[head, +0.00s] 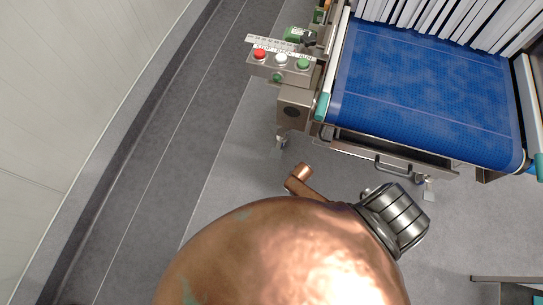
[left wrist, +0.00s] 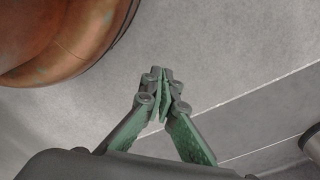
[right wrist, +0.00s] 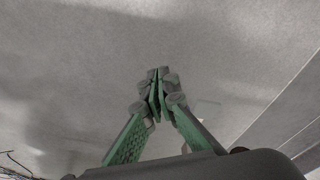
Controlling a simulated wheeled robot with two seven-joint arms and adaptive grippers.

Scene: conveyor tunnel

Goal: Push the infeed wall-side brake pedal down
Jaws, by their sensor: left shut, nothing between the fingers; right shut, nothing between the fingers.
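The blue-belted conveyor (head: 425,95) stands at the upper right of the head view. At its near left corner, on the wall side, a small metal foot or castor (head: 282,142) shows below the frame; I cannot make out the brake pedal on it. Another castor (head: 428,190) shows at the near right. My left gripper (left wrist: 165,78) is shut and empty above grey floor in the left wrist view. My right gripper (right wrist: 158,76) is shut and empty above grey floor in the right wrist view. Neither gripper shows in the head view, and no pedal shows in the wrist views.
A control box (head: 281,64) with red, white and green buttons sticks out from the conveyor's left side. White strips (head: 440,18) hang over the belt. A metal handle (head: 393,168) is on the near end. A pale wall (head: 75,90) runs along the left, with free floor (head: 165,150) between.

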